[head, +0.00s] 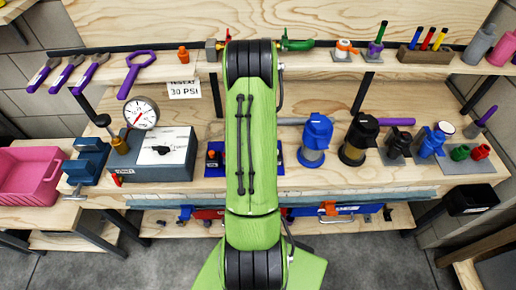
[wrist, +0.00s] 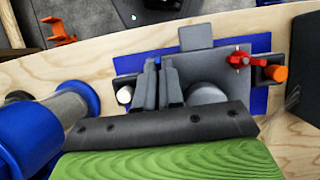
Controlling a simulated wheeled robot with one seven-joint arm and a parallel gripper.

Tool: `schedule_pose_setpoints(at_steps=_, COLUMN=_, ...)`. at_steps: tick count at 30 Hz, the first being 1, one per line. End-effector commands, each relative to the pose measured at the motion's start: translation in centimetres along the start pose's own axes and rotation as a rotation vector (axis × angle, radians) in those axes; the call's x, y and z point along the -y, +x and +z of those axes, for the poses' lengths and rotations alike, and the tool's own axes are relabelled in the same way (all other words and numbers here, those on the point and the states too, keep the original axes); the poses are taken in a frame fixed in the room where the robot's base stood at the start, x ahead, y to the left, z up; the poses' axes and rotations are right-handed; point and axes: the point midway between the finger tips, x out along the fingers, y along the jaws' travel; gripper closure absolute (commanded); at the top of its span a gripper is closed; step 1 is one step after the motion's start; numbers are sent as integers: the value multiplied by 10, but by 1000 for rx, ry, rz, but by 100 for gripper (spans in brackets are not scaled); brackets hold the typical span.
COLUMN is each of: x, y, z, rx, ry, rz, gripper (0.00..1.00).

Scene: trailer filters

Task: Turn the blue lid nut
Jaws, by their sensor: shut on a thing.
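In the wrist view my gripper (wrist: 158,68) has its two grey fingers close together over a grey fixture (wrist: 215,72) on a blue base plate (wrist: 261,97). A small bit of blue shows between the fingertips, apparently the blue lid nut (wrist: 157,61); the fingers hide most of it. A round grey part (wrist: 208,93) is right of the fingers. A red valve handle (wrist: 239,59) and an orange knob (wrist: 276,73) are at the fixture's right end. In the head view my green arm covers the gripper and most of the fixture; the blue plate (head: 280,158) shows beside it.
A blue-topped filter housing (head: 315,138) and a black one (head: 358,138) stand right of my arm; a blue-and-grey housing (wrist: 40,130) is close at left in the wrist view. A gauge box (head: 160,158) stands left. A shelf (head: 180,62) with tools runs above the bench.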

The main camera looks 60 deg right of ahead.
Motion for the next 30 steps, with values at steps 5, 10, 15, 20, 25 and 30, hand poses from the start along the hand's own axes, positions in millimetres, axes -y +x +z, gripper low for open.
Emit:
schedule_pose_setpoints(at_steps=5, x=0, y=-1, z=-1, rx=-5, ry=2, rz=-1, gripper=100)
schedule_pose_setpoints(at_steps=10, x=0, y=-1, z=-1, rx=-5, ry=1, rz=0, gripper=100)
schedule_pose_setpoints(at_steps=15, x=0, y=-1, z=-1, rx=-3, ry=0, rz=0, gripper=68)
schedule_pose_setpoints(at_steps=20, x=0, y=0, z=0, rx=-2, ry=0, rz=0, gripper=67)
schedule_pose_setpoints(at_steps=25, x=0, y=-5, z=0, rx=-2, ry=0, rz=0, gripper=67)
schedule_pose_setpoints(at_steps=30, x=0, y=-41, z=-1, rx=-7, ry=-1, rz=0, gripper=67)
